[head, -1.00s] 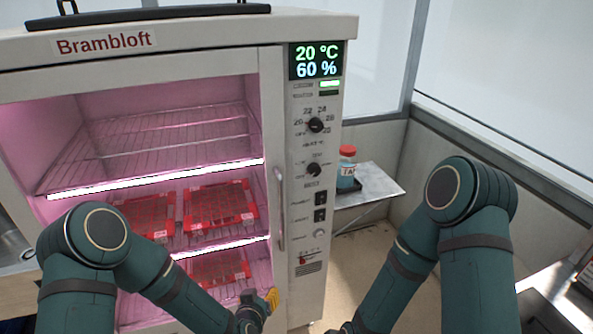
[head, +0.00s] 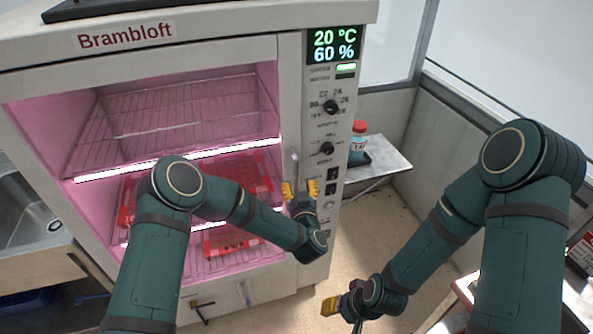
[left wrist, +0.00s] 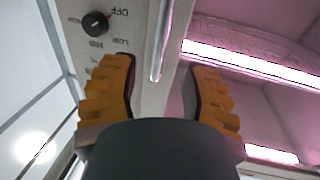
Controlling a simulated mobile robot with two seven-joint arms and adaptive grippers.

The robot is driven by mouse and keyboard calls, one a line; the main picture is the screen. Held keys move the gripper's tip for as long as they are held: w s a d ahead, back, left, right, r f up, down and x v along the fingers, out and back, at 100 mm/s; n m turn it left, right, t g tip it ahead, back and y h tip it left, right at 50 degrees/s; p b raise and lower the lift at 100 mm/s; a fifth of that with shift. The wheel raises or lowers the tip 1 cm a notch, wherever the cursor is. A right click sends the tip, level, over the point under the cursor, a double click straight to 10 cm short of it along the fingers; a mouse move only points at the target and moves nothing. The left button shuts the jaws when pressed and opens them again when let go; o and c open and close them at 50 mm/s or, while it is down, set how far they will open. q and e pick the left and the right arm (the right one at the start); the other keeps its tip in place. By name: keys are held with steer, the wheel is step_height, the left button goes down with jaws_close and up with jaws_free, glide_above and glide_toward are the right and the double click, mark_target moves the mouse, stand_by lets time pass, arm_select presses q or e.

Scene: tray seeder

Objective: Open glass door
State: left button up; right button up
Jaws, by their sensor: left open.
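The glass door (head: 289,105) of the Brambloft cabinet appears closed, its frame lying flush with the cabinet front. Its upright metal handle (head: 294,160) is at the door's right edge, its lower part hidden by my left gripper (head: 299,189). In the left wrist view the handle (left wrist: 161,45) runs between the two open yellow fingers of the left gripper (left wrist: 163,68), nearer the left finger. I see no finger touching it. My right gripper (head: 333,305) is low, right of the cabinet, away from the door; its opening is not clear.
Red trays (head: 233,240) stand on the lower lit shelves; the top wire shelf (head: 180,115) is empty. The control panel (head: 327,125) with knobs is right of the handle. A side table (head: 384,160) holds a red-capped jar (head: 358,140). A metal sink (head: 35,225) is at left.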

mark_target(296, 173)
arm_select(q)
steer(key=w, duration=0.6)
steer(key=shift+w+a, duration=0.3)
steer(key=shift+a, duration=0.05)
jaws_close()
